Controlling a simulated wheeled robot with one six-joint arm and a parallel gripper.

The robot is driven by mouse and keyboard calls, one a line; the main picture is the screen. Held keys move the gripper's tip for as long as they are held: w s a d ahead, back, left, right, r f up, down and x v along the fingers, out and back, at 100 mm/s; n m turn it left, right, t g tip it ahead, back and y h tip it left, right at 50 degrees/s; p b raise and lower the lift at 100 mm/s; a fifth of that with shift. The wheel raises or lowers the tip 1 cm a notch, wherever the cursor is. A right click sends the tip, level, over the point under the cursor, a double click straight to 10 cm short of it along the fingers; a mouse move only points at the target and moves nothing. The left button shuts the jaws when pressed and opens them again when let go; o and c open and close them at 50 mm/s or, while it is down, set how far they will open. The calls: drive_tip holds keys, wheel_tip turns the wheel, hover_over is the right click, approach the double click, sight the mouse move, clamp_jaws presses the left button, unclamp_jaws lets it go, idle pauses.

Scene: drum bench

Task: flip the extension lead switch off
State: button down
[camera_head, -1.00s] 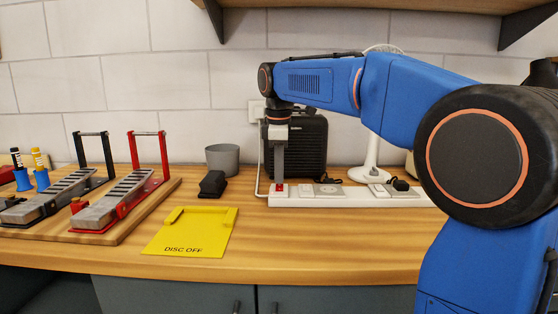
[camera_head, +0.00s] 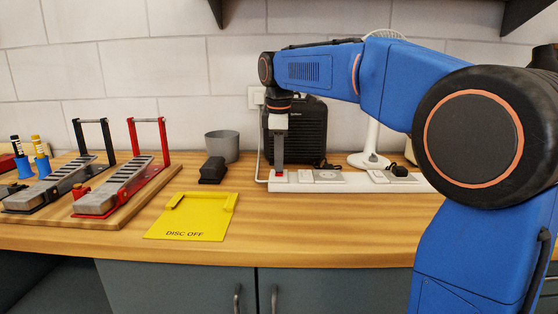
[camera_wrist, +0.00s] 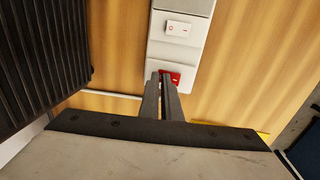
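The white extension lead (camera_head: 350,184) lies on the bench at the right of centre, with a red switch (camera_head: 279,174) at its left end. In the wrist view the red switch (camera_wrist: 174,77) shows at the end of the lead, partly hidden by my fingertips. My gripper (camera_head: 279,165) points straight down over the red switch; in the wrist view its two fingers (camera_wrist: 164,78) are close together with nothing held between them. The tips look at or just above the switch; contact cannot be told. The switch's tilt is not clear.
A black speaker-like box (camera_head: 308,130) stands close behind the lead. A black plug (camera_head: 399,171) sits in the lead at the right. A grey cup (camera_head: 222,146), a black block (camera_head: 213,170) and a yellow tray (camera_head: 190,224) stand left of my gripper. The bench front is clear.

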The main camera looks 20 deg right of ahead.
sight(279, 174)
drive_tip(key=shift+s+f, duration=0.15)
drive_tip(key=shift+f, duration=0.45)
drive_tip(key=shift+s+a, duration=0.15)
drive_tip(key=shift+s, duration=0.25)
drive_tip(key=shift+a+r, duration=0.1)
drive_tip(key=shift+r, duration=0.05)
wheel_tip(279, 174, up, 15)
drive_tip(key=s, duration=0.1)
drive_tip(key=shift+s, duration=0.15)
drive_tip(key=shift+a, duration=0.15)
